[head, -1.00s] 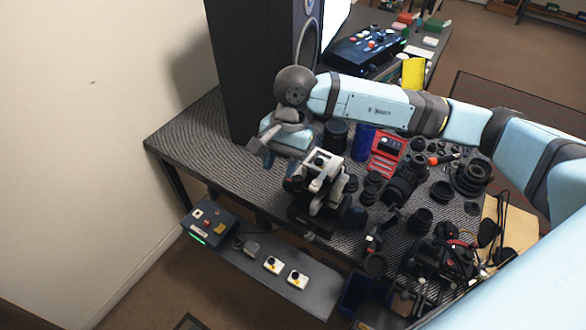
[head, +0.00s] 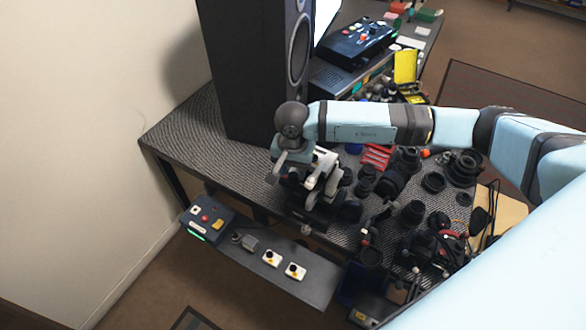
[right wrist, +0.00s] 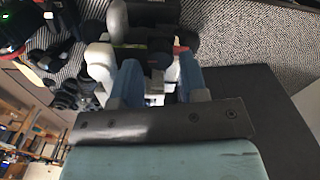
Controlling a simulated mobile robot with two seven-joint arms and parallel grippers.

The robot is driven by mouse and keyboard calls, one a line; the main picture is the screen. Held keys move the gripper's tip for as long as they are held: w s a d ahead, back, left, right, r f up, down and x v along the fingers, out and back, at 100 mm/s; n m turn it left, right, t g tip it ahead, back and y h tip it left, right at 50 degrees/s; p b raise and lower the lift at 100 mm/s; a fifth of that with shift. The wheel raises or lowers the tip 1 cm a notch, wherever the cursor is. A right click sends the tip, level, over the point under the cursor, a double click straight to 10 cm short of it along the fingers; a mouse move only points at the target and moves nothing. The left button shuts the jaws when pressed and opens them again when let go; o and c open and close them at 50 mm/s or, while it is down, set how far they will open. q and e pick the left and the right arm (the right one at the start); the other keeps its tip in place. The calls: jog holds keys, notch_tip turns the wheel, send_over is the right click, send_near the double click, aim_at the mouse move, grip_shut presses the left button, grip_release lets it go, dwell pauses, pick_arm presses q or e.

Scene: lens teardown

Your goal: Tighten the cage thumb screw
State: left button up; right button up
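The camera rig, with its white and black cage (head: 318,178), stands on the table in the head view. It also shows at the top of the right wrist view (right wrist: 100,62). My right gripper (head: 285,168) is at the rig's left side and hides part of it. In the right wrist view my right gripper (right wrist: 160,72) has its two blue fingers apart, pointing at the rig. A dark rounded part (right wrist: 160,54) lies between and just beyond the fingertips; I cannot tell whether it is the thumb screw. My left gripper is not in view.
A tall black speaker (head: 252,70) stands behind the gripper. Lenses and dark parts (head: 412,212) crowd the table to the right. A lower shelf (head: 312,283) in front holds a control box (head: 207,218) and two white button units. The table's left end (head: 185,130) is clear.

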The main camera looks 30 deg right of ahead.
jog(key=shift+f, duration=0.85)
jog(key=c, duration=0.7)
jog(key=shift+o, duration=0.2)
